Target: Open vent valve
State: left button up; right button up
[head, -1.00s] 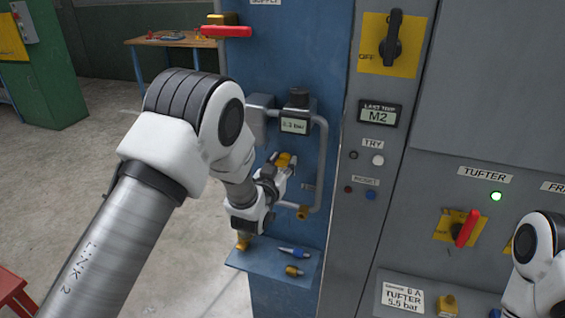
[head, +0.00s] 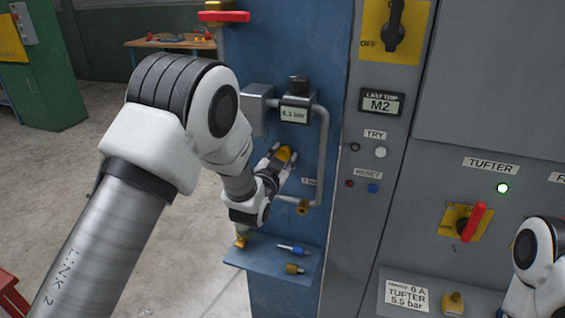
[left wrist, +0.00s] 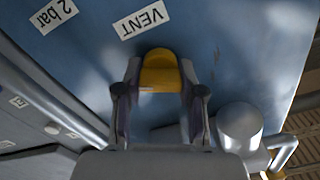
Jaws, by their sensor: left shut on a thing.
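The vent valve's yellow handle (left wrist: 160,72) shows in the left wrist view under a white VENT label (left wrist: 141,21) on the blue panel. My left gripper (left wrist: 160,98) has its two fingers on either side of the handle and is shut on it. In the head view the yellow handle (head: 285,154) shows at the tip of my left gripper (head: 279,162); the valve body behind is mostly hidden. My right arm shows at the lower right edge of the head view, but its gripper is out of view.
A pressure gauge (head: 295,114) reading about 5.3 bar and a grey pipe (head: 323,160) are close to the left gripper. A blue shelf (head: 258,262) below holds small fittings. A red-handled valve (head: 224,16) is above. A grey cabinet with switches stands at right.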

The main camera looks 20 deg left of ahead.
pick_arm(q)
jog(key=m+b, duration=0.2)
jog(key=m, duration=0.1)
jog(key=m+b, duration=0.2)
jog(key=m, duration=0.1)
jog(key=shift+d+f, duration=0.1)
jog(key=shift+f, duration=0.1)
jog(key=m+b, duration=0.2)
jog(key=m, duration=0.1)
jog(key=shift+m, duration=0.4)
jog(key=shift+m+b, duration=0.7)
jog(key=shift+m, duration=0.7)
jog(key=o, duration=1.1)
jog(key=shift+d, duration=0.1)
jog(key=shift+o, duration=0.2)
jog(key=s, duration=1.2)
jog(key=shift+a, duration=0.25)
